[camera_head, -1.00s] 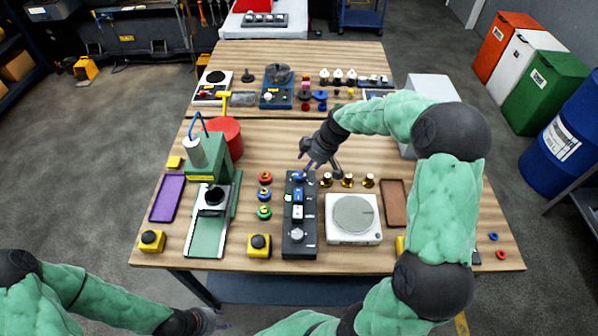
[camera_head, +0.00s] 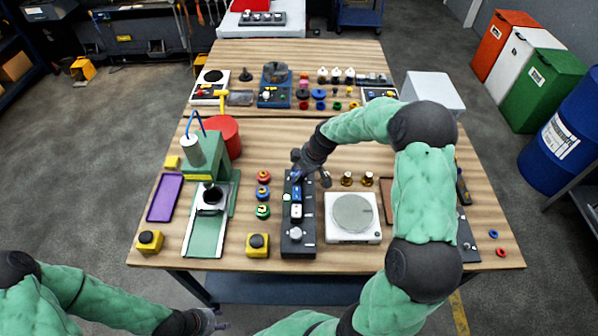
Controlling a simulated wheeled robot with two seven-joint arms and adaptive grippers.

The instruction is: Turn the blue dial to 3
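A black control panel (camera_head: 298,252) stands on the near table. It carries a blue switch (camera_head: 296,192), a white switch (camera_head: 296,211) and a grey knob (camera_head: 296,234) in a column. The blue dial at the panel's far end is mostly hidden by my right gripper (camera_head: 311,177), so its setting cannot be read. That gripper is low at the panel's far end, its fingers apart, one over the panel and one to the right of it. I cannot tell whether it touches the dial. My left gripper (camera_head: 215,323) is open and empty at the bottom edge, off the table.
Red, blue and green buttons (camera_head: 263,194) stand left of the panel, and a white turntable device (camera_head: 353,233) right of it. Brass pieces (camera_head: 347,179) stand close to my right gripper. A green press (camera_head: 207,232) and a yellow button box (camera_head: 257,245) are further left.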

